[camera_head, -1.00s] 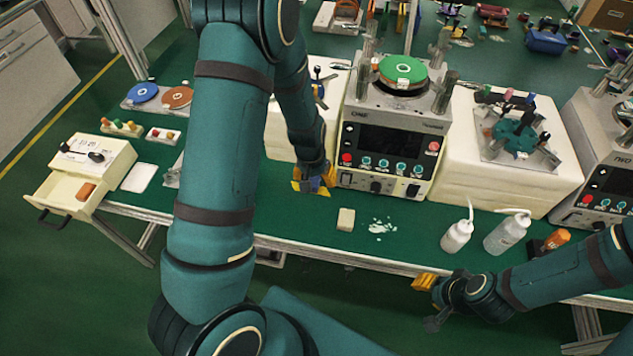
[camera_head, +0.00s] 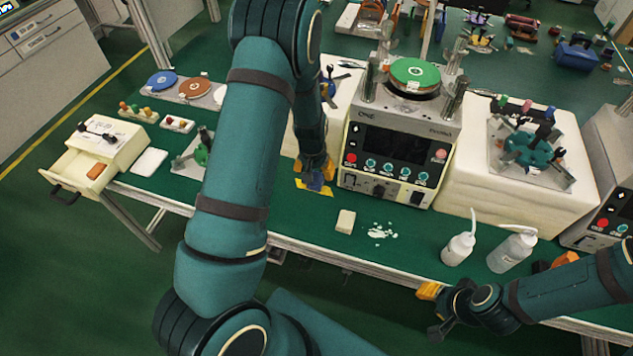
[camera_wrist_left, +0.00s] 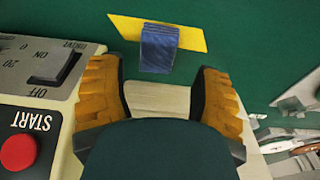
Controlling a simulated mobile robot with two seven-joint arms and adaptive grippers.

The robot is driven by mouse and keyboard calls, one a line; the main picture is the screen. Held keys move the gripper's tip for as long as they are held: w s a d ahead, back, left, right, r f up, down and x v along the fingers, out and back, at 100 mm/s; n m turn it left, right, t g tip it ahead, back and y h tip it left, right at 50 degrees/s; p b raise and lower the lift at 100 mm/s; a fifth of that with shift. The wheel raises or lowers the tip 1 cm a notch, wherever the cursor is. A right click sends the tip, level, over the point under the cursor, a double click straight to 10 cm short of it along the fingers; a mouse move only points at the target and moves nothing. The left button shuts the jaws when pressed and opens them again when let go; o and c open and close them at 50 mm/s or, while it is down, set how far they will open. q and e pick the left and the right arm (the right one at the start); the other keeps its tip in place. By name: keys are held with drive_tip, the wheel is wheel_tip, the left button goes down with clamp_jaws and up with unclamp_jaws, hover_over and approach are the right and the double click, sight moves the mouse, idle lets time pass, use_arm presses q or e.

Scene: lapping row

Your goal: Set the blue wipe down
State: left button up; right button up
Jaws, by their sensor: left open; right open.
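The blue wipe (camera_wrist_left: 158,48) is a small folded block at the yellow patch (camera_wrist_left: 185,35) on the green bench top. In the head view the wipe (camera_head: 314,183) shows just below my left fingers, in front of the lapping machine. My left gripper (camera_wrist_left: 160,78) is open, with one orange finger on each side in the wrist view. The wipe shows between and just beyond the fingertips, with a gap on both sides. My right gripper (camera_head: 430,293) is open and empty at the bench's front edge, at lower right.
The lapping machine (camera_head: 395,150) stands right beside my left gripper; its START button (camera_wrist_left: 18,152) is close in the wrist view. A cream block (camera_head: 346,221), white fragments (camera_head: 381,231) and two bottles (camera_head: 459,249) (camera_head: 511,250) are to the right. An open drawer (camera_head: 72,185) is at left.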

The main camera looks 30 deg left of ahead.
sight(317, 179)
use_arm(q)
drive_tip(key=shift+w+f+b, duration=0.15)
drive_tip(key=shift+w+f, duration=0.05)
drive_tip(key=shift+f, duration=0.75)
drive_tip(key=shift+w+f+b, duration=0.15)
drive_tip(key=shift+w+f, duration=0.05)
drive_tip(key=shift+f, duration=0.8)
drive_tip(key=shift+w+f+b, duration=0.15)
drive_tip(key=shift+w+f, duration=0.05)
drive_tip(key=shift+f, duration=0.75)
drive_tip(key=c, duration=0.8)
drive_tip(key=shift+r, duration=0.1)
wheel_tip(317, 179, up, 18)
drive_tip(key=p, duration=0.3)
